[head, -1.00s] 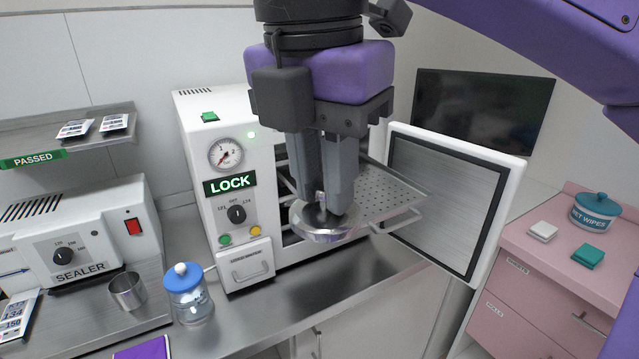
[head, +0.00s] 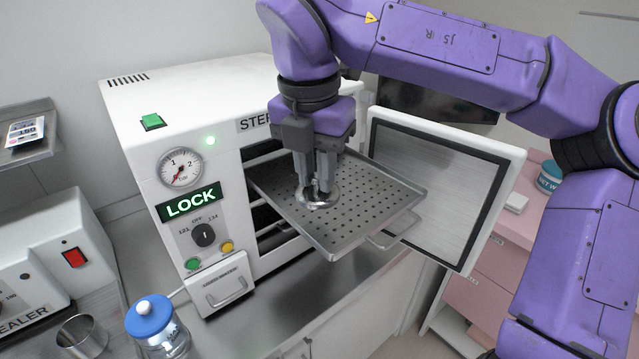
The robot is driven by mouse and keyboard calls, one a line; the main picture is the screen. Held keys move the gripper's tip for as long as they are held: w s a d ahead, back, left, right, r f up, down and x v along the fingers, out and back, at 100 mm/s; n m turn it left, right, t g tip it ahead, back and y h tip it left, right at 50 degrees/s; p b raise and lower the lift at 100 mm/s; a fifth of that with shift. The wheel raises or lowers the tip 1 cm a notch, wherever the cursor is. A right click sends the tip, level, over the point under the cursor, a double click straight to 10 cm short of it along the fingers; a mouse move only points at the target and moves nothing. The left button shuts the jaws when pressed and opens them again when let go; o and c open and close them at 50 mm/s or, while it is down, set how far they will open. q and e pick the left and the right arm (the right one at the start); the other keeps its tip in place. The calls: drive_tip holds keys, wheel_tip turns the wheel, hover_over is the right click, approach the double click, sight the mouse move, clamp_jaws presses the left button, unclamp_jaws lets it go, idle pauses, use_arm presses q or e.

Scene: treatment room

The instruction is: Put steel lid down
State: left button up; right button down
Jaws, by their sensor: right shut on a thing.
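The steel lid (head: 322,199) is a small round shiny disc with a knob. My right gripper (head: 317,188) points down and is shut on its knob. The lid is over the left part of a perforated steel tray (head: 378,205), which is pulled out of the white steriliser (head: 190,110). I cannot tell whether the lid touches the tray. The fingers hide most of the knob. My left gripper is not in view.
The steriliser's door (head: 440,190) stands open to the right of the tray. A glass jar with a blue lid (head: 150,318) and a steel cup (head: 83,336) stand at lower left. A pink cabinet (head: 490,285) is at right. Most of the tray is bare.

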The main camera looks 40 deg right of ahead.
drive_tip(key=shift+w+d+f, duration=0.15)
drive_tip(key=shift+d+f, duration=0.1)
drive_tip(key=shift+f, duration=0.05)
drive_tip(key=f, duration=0.1)
drive_tip(key=f+p, duration=0.1)
drive_tip(key=f, duration=0.1)
drive_tip(key=shift+s+d+f, duration=0.2)
drive_tip(key=shift+d, duration=0.1)
drive_tip(key=shift+w+f, duration=0.25)
drive_tip(key=shift+f, duration=0.05)
drive_tip(key=shift+s+f, duration=0.1)
drive_tip(key=c, duration=1)
unclamp_jaws()
